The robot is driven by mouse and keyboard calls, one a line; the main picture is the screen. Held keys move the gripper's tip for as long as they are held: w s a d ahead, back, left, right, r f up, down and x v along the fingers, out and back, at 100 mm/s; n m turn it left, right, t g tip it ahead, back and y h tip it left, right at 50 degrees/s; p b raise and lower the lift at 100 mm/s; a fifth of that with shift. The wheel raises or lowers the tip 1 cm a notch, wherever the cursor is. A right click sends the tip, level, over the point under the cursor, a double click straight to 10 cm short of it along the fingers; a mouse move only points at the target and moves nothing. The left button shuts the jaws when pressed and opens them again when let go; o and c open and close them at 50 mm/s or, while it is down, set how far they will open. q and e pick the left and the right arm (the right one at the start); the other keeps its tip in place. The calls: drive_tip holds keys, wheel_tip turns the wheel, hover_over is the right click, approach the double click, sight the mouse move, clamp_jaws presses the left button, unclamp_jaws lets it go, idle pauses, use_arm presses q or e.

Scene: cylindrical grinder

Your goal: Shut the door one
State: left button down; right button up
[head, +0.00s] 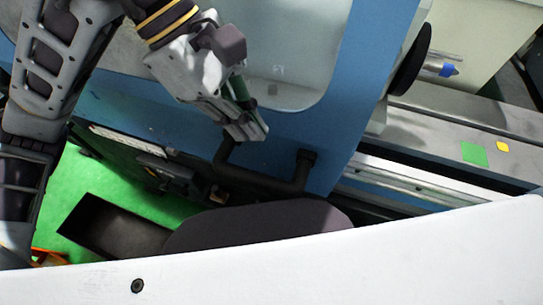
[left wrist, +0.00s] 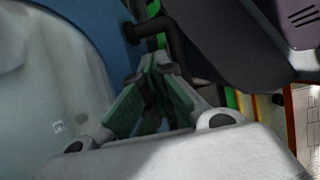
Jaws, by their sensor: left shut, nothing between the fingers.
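The door (head: 345,100) is a blue panel with a large pale window (head: 285,50). A dark bar handle (head: 262,182) stands out from its lower edge. The handle also shows in the left wrist view (left wrist: 152,27), just past my fingertips. My left gripper (head: 254,134) is shut and empty, in front of the door by the handle's left end. In the left wrist view its green-padded fingers (left wrist: 150,65) meet near the handle. I cannot tell whether they touch it. My right gripper is not in view.
To the right of the door lies the grinder's bed (head: 430,135) with a green patch (head: 474,153) and a dark wheel (head: 410,60). A dark open box (head: 110,228) is at lower left over the green floor (head: 75,175).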

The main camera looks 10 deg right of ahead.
use_arm(q)
drive_tip(key=x, duration=1)
idle(0.4)
drive_tip(key=shift+d, duration=0.1)
idle(0.3)
